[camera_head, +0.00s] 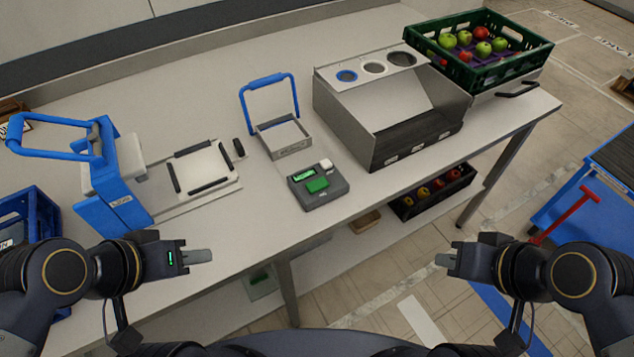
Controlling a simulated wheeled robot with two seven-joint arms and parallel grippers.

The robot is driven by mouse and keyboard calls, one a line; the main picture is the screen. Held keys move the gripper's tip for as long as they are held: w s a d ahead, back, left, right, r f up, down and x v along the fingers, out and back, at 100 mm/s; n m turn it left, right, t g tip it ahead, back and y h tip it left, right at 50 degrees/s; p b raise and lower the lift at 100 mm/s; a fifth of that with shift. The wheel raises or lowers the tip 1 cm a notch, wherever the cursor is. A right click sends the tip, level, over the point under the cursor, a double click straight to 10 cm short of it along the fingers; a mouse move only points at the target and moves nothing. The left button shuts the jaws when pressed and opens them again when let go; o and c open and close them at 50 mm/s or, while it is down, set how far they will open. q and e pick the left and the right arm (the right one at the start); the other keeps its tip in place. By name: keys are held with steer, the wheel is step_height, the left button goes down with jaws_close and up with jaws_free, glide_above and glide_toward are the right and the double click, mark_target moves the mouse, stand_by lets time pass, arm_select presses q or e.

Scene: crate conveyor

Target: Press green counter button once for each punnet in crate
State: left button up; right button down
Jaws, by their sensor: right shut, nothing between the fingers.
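The counter (332,196) is a dark grey box on the table with a large green button (317,184), a small lit green display (304,174) and a white button (326,163). A green crate (481,76) stands at the table's far right end with several red and green apples on a purple liner; separate punnets cannot be made out in it. My right gripper (446,260) is shut and empty, right of and nearer than the counter.
A grey sloped chute (345,108) with round holes stands right of the counter. A blue-handled tray (283,139) and a blue-and-white device (121,185) stand to its left. A blue crate (38,215) is at far left. A dark crate of fruit (437,191) sits below the table.

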arm_select(q)
steer(key=shift+c, duration=0.3)
jaws_close()
stand_by(1.5)
